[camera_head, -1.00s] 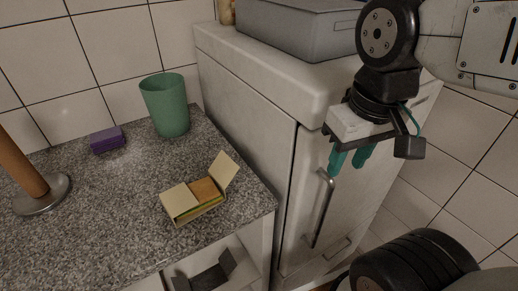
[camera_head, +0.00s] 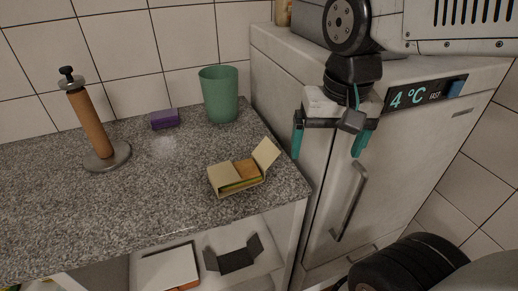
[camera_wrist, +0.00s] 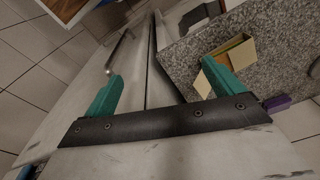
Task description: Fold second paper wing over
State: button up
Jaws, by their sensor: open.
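A beige paper wrapper (camera_head: 222,183) lies open on the speckled counter near its right end. Its left wing lies folded over the contents. Its right wing (camera_head: 266,152) stands up and leans outward. Between them shows an orange block (camera_head: 246,169), with a green layer along its side. My gripper (camera_head: 328,142) is open and empty, to the right of the wrapper and in front of the fridge, with its teal fingers spread wide and pointing down. In the wrist view the wrapper (camera_wrist: 240,53) shows beyond the right finger, partly hidden by it.
A green cup (camera_head: 220,97), a purple block (camera_head: 164,120) and a wooden roll holder (camera_head: 92,125) stand farther back on the counter (camera_head: 110,215). The fridge (camera_head: 400,165) with its handle borders the counter on the right. The counter's front left is clear.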

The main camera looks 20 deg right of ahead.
jog(key=w+a+f+m, duration=0.1)
jog(key=w+f+m, duration=0.1)
jog(key=w+m, duration=0.65)
jog(key=m+g, duration=0.1)
jog(key=m, duration=0.3)
send_over(272, 145)
jog(key=f, duration=0.3)
jog(key=shift+s, duration=0.2)
jog(key=shift+w+f, duration=0.2)
jog(key=shift+f, duration=0.05)
jog(key=shift+m, duration=0.25)
notch_tip(272, 145, down, 7)
jog(key=shift+f, duration=0.2)
jog(key=c, duration=1)
